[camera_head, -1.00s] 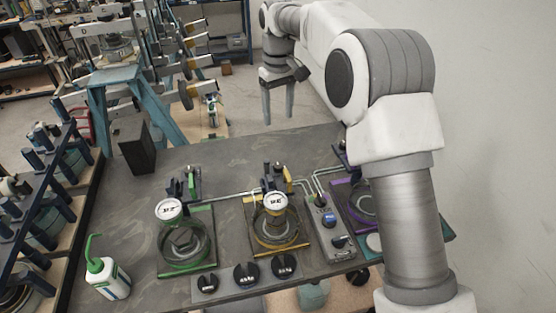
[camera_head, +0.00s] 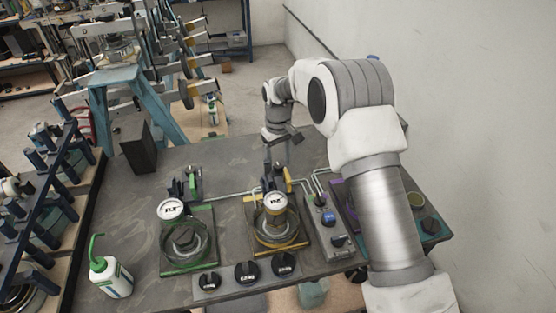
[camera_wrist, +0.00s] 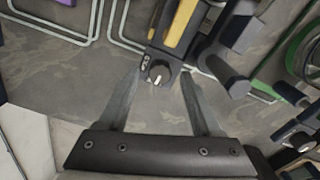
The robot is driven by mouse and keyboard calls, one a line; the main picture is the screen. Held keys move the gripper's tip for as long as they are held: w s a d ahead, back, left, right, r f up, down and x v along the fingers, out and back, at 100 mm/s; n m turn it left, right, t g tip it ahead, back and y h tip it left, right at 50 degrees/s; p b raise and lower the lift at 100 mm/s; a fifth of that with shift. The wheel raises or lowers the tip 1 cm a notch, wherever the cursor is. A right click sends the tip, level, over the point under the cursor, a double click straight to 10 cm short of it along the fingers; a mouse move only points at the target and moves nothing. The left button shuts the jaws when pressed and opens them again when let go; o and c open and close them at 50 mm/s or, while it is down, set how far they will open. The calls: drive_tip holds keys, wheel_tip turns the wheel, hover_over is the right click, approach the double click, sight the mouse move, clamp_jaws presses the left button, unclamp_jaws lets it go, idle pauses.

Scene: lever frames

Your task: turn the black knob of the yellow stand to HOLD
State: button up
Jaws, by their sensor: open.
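The yellow stand (camera_head: 300,245) is on the bench in the head view, with a white-faced gauge (camera_head: 277,203) and a yellow-edged base. In the wrist view a small black knob (camera_wrist: 157,76) with a white mark sits at the end of a dark block next to a yellow bar (camera_wrist: 183,24). A small plate beside the knob carries marks too small to read. My gripper (camera_wrist: 160,86) is open, with one finger on each side of the knob and visible space between. In the head view my gripper (camera_head: 277,168) points down behind the yellow stand; the knob cannot be made out there.
A green stand (camera_head: 188,268) is to the left, and a grey panel with a blue knob (camera_head: 329,217) to the right. Black knobs (camera_head: 247,273) line the front edge. Thin pipes (camera_head: 235,196) run behind the stands. A green-capped bottle (camera_head: 112,280) stands front left.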

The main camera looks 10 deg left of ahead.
drive_tip(key=shift+f, duration=0.4)
clamp_jaws()
